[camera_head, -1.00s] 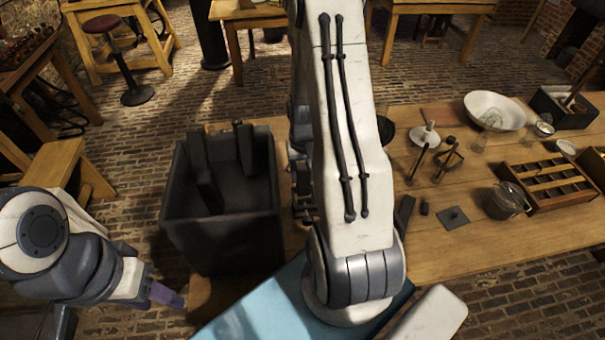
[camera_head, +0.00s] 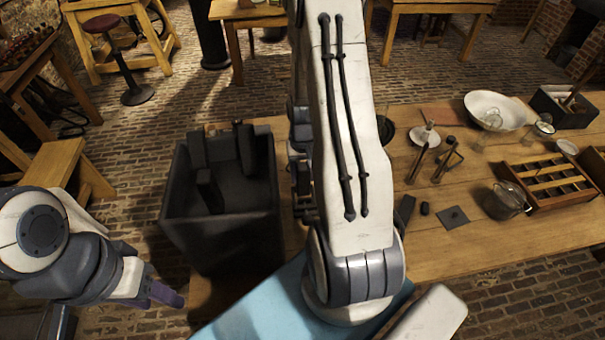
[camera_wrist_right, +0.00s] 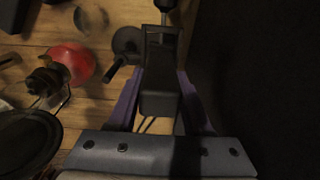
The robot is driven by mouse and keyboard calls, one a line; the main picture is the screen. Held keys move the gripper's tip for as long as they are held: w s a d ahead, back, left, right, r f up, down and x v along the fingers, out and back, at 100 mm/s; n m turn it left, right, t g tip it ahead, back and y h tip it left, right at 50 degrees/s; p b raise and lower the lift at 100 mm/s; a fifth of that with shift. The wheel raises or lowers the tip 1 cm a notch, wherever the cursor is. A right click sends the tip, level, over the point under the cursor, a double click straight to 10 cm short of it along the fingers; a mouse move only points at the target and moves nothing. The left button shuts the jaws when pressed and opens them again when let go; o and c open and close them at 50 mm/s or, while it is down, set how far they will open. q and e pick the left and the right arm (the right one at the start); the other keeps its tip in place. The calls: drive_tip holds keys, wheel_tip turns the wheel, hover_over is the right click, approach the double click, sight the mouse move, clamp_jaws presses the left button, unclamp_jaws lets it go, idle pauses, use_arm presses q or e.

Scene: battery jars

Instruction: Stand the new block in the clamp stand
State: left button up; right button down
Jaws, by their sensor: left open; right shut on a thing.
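In the right wrist view a dark rectangular block (camera_wrist_right: 160,88) sits between the purple fingers of my right gripper (camera_wrist_right: 158,100), which is shut on it. I take it as the new block. Just beyond the block are a dark round piece (camera_wrist_right: 126,40) and a rod with a knob; whether they belong to the clamp stand I cannot tell. In the head view my right arm hides the right gripper and the table area behind it. My left gripper (camera_head: 165,294) is open and empty at the lower left, left of the table.
A deep dark bin (camera_head: 222,238) holding several dark blocks stands left of my right arm. A red round object (camera_wrist_right: 75,62) shows in the wrist view.

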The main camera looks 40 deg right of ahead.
sight(303, 167)
drive_tip(key=shift+f+b, duration=2.35)
drive_tip(key=shift+f, duration=0.85)
drive_tip(key=shift+c, duration=1.2)
unclamp_jaws()
drive_tip(key=shift+r, duration=0.1)
wheel_tip(303, 167, up, 10)
drive_tip(key=shift+r+b, duration=0.15)
drive_tip(key=shift+b, duration=0.4)
drive_tip(key=shift+a, duration=0.1)
